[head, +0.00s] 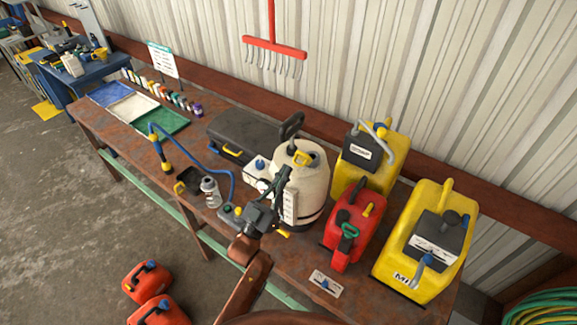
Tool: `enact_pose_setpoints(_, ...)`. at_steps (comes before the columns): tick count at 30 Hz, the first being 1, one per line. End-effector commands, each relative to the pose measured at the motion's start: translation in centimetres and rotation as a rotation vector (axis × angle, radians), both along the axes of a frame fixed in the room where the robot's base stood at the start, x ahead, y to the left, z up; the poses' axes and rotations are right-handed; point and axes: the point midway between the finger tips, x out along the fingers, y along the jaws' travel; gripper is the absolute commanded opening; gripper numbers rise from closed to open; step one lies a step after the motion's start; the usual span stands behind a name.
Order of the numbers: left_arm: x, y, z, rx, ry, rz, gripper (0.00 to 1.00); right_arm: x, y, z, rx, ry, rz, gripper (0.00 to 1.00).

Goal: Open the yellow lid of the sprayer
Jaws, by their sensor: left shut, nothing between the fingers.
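The sprayer (312,190) is a cream-white tank standing upright on the rusty workbench, with a black handle (291,126) on top. Its yellow lid (303,157) shows on top of the tank, in front of the handle; I cannot tell from this view whether it is raised. My left gripper (280,178) is in front of the tank's left side, pointing up, a little below and left of the yellow lid. Its fingers are shut with nothing between them. It hides part of the tank's left side; I cannot tell whether it touches it. My right gripper is not in view.
A red jerrycan (342,240) and yellow canisters (396,150) (452,200) crowd the right of the sprayer. A dark case (238,132) lies behind left. A clear bottle (211,191) and blue hose (215,172) lie left. Coloured trays (132,106) sit farther left.

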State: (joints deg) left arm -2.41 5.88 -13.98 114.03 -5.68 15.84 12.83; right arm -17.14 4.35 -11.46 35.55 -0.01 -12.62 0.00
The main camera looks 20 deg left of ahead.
Motion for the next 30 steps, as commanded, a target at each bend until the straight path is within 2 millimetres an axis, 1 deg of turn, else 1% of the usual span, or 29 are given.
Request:
enact_pose_setpoints(1, -1.0, 0.3, -1.7, 0.001, 0.006, 0.0, 0.0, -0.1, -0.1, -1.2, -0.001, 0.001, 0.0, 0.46)
enact_pose_setpoints(3, -2.2, 0.8, -2.8, 0.0, 0.006, 0.001, 0.0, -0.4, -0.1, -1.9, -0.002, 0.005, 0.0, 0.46)
enact_pose_setpoints(7, -4.3, 1.6, -4.2, 0.0, 0.005, 0.002, 0.0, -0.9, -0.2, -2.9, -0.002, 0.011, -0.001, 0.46)
enact_pose_setpoints(10, -5.6, 2.1, -5.0, 0.0, 0.004, 0.004, 0.0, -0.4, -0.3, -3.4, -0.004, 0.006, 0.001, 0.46)
enact_pose_setpoints(14, -6.6, 2.4, -5.6, 0.0, 0.003, 0.003, 0.0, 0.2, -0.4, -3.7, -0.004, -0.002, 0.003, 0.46)
enact_pose_setpoints(19, -7.0, 2.5, -5.8, 0.0, 0.001, 0.001, 0.0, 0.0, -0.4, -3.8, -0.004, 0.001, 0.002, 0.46)
enact_pose_setpoints(23, -7.0, 2.5, -5.8, 0.0, 0.004, 0.003, 0.0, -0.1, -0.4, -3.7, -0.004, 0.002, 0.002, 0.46)
enact_pose_setpoints(25, -6.8, 2.7, -6.2, 0.005, 0.027, 0.012, 0.0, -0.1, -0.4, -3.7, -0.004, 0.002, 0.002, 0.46)
enact_pose_setpoints(26, -6.6, 2.9, -6.6, 0.008, 0.046, 0.018, 0.0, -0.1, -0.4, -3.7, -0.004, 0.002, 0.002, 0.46)
enact_pose_setpoints(28, -6.1, 3.5, -8.1, 0.023, 0.118, 0.046, 0.0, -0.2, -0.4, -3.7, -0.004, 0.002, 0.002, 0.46)
enact_pose_setpoints(29, -5.8, 3.9, -9.0, 0.032, 0.161, 0.062, 0.0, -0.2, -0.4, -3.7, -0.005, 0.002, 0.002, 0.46)
enact_pose_setpoints(30, -5.4, 4.5, -10.5, 0.046, 0.227, 0.085, 0.0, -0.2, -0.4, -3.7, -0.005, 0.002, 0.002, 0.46)
